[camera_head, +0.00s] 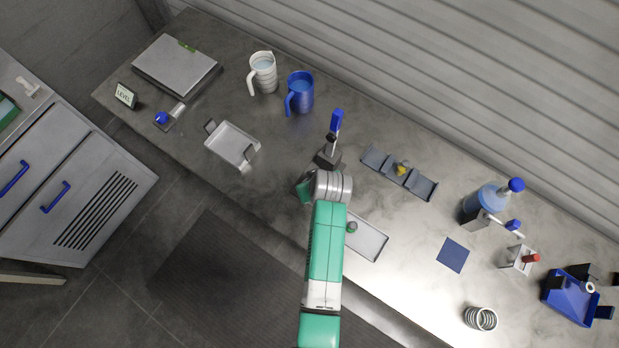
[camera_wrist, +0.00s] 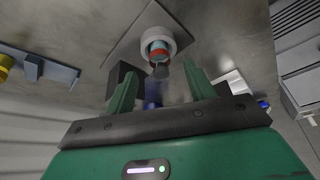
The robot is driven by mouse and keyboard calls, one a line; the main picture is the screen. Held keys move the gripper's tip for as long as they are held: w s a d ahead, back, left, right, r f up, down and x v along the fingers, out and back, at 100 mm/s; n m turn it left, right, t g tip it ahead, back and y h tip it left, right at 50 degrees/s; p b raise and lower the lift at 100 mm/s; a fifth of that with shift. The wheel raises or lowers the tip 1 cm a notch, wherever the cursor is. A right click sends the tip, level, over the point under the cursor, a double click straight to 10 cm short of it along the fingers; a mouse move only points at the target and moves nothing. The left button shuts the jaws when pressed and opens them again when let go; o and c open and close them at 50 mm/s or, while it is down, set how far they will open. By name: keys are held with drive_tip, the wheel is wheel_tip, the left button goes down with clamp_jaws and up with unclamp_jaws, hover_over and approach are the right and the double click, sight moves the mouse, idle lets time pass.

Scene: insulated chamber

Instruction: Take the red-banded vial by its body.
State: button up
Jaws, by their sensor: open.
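The red-banded vial (camera_wrist: 159,50) shows in the wrist view as a small round body with a red band, inside or against a white ring. It is just beyond my fingertips, near the grey tray (camera_wrist: 125,35). My gripper (camera_wrist: 158,85) has two green fingers spread apart with no vial between them. A dark piece and a blurred blue shape show between the fingers; I cannot tell what they are. In the head view my arm covers part of the tray (camera_head: 372,243), and my gripper (camera_head: 306,188) is largely hidden. No red band is clear beside the arm there.
A rack (camera_head: 427,190) with a yellow item stands right of my arm. A dark stand with a blue-topped tool (camera_head: 337,120) is just behind. A clipped tray (camera_head: 230,140), white mug (camera_head: 263,75) and blue mug (camera_head: 301,95) are left. The bench around the blue pad (camera_head: 453,255) is clear.

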drive_tip(key=x, duration=0.5)
drive_tip(key=shift+w+f+b, duration=0.1)
drive_tip(key=shift+w+b, duration=0.1)
drive_tip(key=shift+b, duration=0.15)
drive_tip(key=c, duration=1.1)
drive_tip(key=shift+c, duration=0.2)
drive_tip(key=shift+r, duration=0.5)
drive_tip(key=v, duration=0.3)
drive_tip(key=shift+a, duration=0.1)
drive_tip(key=s+d+r, duration=0.1)
drive_tip(key=s+d, duration=0.2)
drive_tip(key=s, duration=1.1)
drive_tip(key=shift+s+d+r+p, duration=0.15)
drive_tip(key=shift+s+r+p, duration=0.05)
drive_tip(key=shift+s+p, duration=0.2)
